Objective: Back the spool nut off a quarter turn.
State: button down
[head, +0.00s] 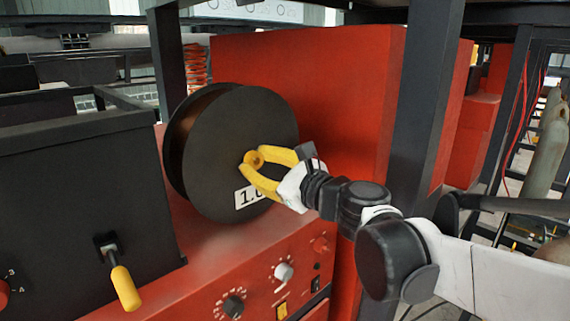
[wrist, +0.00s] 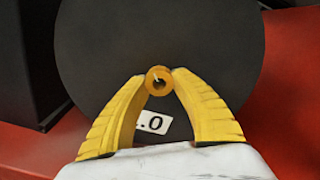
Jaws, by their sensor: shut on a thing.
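The black spool (head: 222,135) stands upright on the red machine, with a white label reading "1.0" (head: 246,197) partly covered by my gripper in the head view. The round yellow-orange spool nut (wrist: 158,79) sits at the spool's centre and has a dark hole in its middle. My gripper (head: 256,161) reaches in from the right with its yellow fingers shut on the nut. In the wrist view the two fingertips (wrist: 159,80) touch the nut from the left and right sides. The spool's face (wrist: 205,50) fills the background there.
A black box (head: 80,220) with a yellow-handled lever (head: 124,287) stands left of the spool. Below is a red control panel with knobs (head: 284,272). A dark upright post (head: 425,100) stands behind my arm, beside a tall red panel (head: 310,90).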

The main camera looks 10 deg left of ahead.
jog(key=c, duration=2.2)
grip_release()
jog(key=n, duration=0.4)
jog(key=shift+w+n+b, duration=0.1)
jog(key=shift+n+b, duration=0.2)
jog(key=shift+b, duration=0.05)
jog(key=n, duration=0.3)
jog(key=shift+r+n, duration=0.1)
jog(key=shift+n, duration=0.2)
grip_shut()
grip_release()
jog(key=n, duration=0.3)
jog(key=shift+r+n+b, duration=0.1)
jog(key=shift+n+b, duration=0.2)
jog(key=shift+b, duration=0.1)
jog(key=shift+n, duration=1.8)
grip_shut()
grip_release()
jog(key=o, duration=1.2)
